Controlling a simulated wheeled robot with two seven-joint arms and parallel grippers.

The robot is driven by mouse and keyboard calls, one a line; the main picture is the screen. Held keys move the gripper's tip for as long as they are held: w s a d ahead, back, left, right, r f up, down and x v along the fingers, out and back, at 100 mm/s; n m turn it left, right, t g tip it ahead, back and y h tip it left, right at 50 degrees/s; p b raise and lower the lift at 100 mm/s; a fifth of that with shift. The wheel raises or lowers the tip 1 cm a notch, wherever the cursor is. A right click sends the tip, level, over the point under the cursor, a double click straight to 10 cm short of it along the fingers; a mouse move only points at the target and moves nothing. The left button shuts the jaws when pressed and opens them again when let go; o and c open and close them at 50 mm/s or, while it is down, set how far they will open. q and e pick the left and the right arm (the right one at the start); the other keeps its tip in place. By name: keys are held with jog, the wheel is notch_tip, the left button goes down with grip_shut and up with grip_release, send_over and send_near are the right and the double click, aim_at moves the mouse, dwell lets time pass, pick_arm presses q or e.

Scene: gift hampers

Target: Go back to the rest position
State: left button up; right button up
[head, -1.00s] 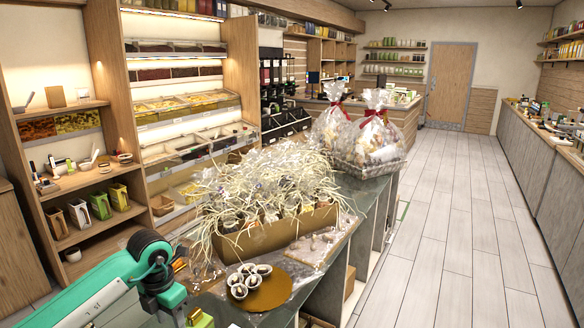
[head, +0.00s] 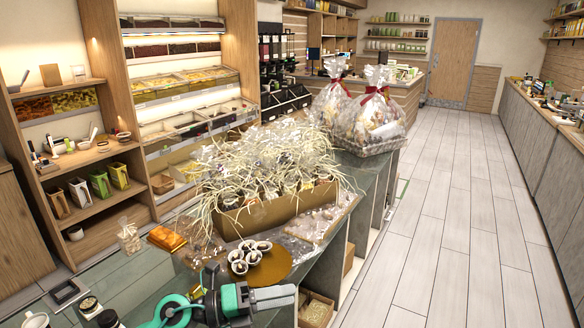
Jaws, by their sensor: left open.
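My left gripper (head: 284,297) shows at the bottom middle of the head view, green and black. It points to the right and is open, with nothing visible between its fingers. It is low in the picture, nearer than the round gold board (head: 268,268) with small dark-and-white cups (head: 247,257) on it. The lower part of my left arm is cut off by the bottom edge. My right gripper is not in view.
A long counter (head: 120,285) runs away from me. It bears a box (head: 270,215) full of pale shredded filler, and wrapped hampers with red bows (head: 372,97) farther back. An orange packet (head: 167,239) and small jars (head: 90,307) lie at the left. The floor (head: 440,220) on the right is clear.

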pick_arm(q)
jog(key=w+a+r+n+t+y, duration=0.25)
jog(key=a+n+t+y, duration=0.55)
jog(key=n+t, duration=1)
jog(key=s+a+f+n+g+y, duration=0.35)
jog(key=a+f+n+y, duration=0.25)
jog(key=f+n, duration=0.2)
jog(key=s+a+f+n+g+y, duration=0.3)
jog(key=a+f+n+g+y, duration=0.15)
jog(key=a+f+n, duration=0.2)
jog(key=s+f+n+g, duration=0.2)
jog(key=s+f+g, duration=0.35)
jog(key=s, duration=0.45)
jog(key=s+f+n+g, duration=0.2)
jog(key=s+f+g, duration=0.4)
jog(key=s, duration=0.4)
jog(key=s+d+f+x, duration=0.1)
jog(key=s+x, duration=0.2)
jog(key=x, duration=1.2)
jog(key=s+x, duration=0.3)
jog(key=x, duration=1.3)
jog(key=s+a+f+g, duration=0.1)
jog(key=s+a+f, duration=0.2)
jog(key=s+f, duration=1.7)
jog(key=shift+s, duration=0.25)
